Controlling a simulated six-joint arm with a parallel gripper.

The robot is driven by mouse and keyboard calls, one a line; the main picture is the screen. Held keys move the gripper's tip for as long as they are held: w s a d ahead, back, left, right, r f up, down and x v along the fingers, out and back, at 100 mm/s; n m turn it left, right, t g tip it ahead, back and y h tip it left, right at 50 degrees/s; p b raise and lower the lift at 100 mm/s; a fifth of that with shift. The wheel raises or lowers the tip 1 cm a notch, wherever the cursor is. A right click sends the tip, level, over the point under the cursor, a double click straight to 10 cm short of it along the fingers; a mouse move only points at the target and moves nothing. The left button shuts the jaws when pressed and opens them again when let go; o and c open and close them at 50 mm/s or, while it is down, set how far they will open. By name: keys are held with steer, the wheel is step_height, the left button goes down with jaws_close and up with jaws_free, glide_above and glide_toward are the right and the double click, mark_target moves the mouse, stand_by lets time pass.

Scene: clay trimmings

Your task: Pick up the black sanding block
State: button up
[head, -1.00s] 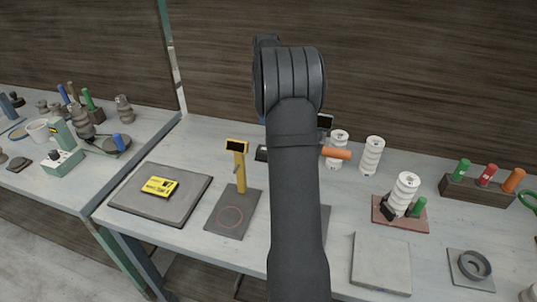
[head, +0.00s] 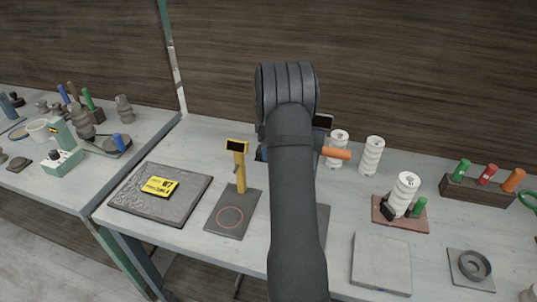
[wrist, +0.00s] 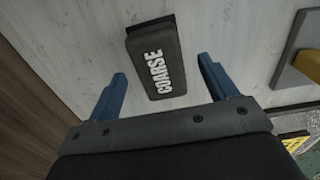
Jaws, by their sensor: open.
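The black sanding block (wrist: 154,62), with white COARSE lettering, lies on the pale worktop in the wrist view. My gripper (wrist: 163,69) has its two blue fingers spread wide. The block's near part appears between the fingertips, with gaps on both sides, and its far part extends beyond them. I see no contact. In the head view my arm hides the block and most of the gripper.
A yellow post (head: 240,170) with a dark display stands left of my arm. White ribbed columns (head: 372,156) and an orange handle (head: 336,153) stand close on the right.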

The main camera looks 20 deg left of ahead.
step_height(320, 180, down, 2)
steer(key=shift+f, duration=0.1)
steer(key=c, duration=1.1)
steer(key=shift+r, duration=0.8)
step_height(320, 180, up, 3)
steer(key=shift+f, duration=0.1)
steer(key=d+r, duration=0.2)
steer(key=d, duration=0.1)
steer(key=s+d+r, duration=0.1)
steer(key=d+r, duration=0.1)
steer(key=d, duration=0.2)
steer(key=s+d+r, duration=0.1)
steer(key=d+r, duration=0.1)
steer(key=d, duration=0.2)
steer(key=shift+d+r, duration=0.25)
steer(key=shift+r, duration=0.05)
